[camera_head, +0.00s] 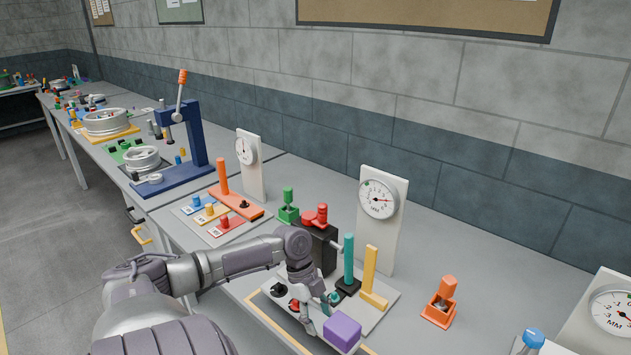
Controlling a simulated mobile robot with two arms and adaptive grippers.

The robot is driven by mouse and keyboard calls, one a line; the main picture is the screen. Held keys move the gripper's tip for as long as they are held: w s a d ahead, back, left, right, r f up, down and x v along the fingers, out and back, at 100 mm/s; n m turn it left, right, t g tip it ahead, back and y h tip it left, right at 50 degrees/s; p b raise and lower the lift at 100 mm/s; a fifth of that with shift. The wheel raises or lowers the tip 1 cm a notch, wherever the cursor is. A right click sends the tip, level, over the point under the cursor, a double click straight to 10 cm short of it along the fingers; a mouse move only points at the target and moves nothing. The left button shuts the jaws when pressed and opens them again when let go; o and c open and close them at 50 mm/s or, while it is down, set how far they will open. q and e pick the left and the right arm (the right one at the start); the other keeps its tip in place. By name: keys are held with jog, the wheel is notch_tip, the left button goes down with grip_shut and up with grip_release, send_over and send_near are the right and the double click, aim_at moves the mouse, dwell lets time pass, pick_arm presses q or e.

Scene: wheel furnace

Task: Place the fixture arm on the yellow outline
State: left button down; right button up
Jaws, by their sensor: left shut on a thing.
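My left gripper (314,304) is low over the near edge of the bench, shut on what looks like the fixture arm. The fixture arm appears as a pale bar with a purple block (342,330) at its near right end; a teal knob (333,298) shows beside the fingers. The fingers hide part of the arm, and I cannot tell whether it touches the surface. The yellow outline (272,326) on the bench runs around this spot, partly covered by the arm and gripper. My right gripper is not in view.
Close behind stand a teal post (349,262), a yellow post (369,270) on a pale plate (388,298), and a dark block with a red handle (317,215). An orange fixture (440,303) and a dial gauge (379,205) are nearby.

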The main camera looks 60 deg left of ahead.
aim_at(312, 316)
pick_arm(q)
jog(key=shift+a+f, duration=0.3)
jog(key=shift+f, duration=0.1)
notch_tip(312, 316, down, 3)
jog(key=shift+f+p, duration=0.1)
jog(key=shift+p, duration=0.35)
jog(key=shift+s+f, duration=0.1)
jog(key=shift+f, duration=0.1)
jog(key=shift+c, duration=2.2)
grip_release()
jog(key=shift+f, duration=0.15)
jog(key=shift+r, duration=0.2)
jog(key=shift+a+r, duration=0.15)
jog(key=shift+r, duration=0.15)
jog(key=v, duration=1.1)
jog(key=shift+r+b, duration=0.15)
jog(key=shift+b, duration=0.25)
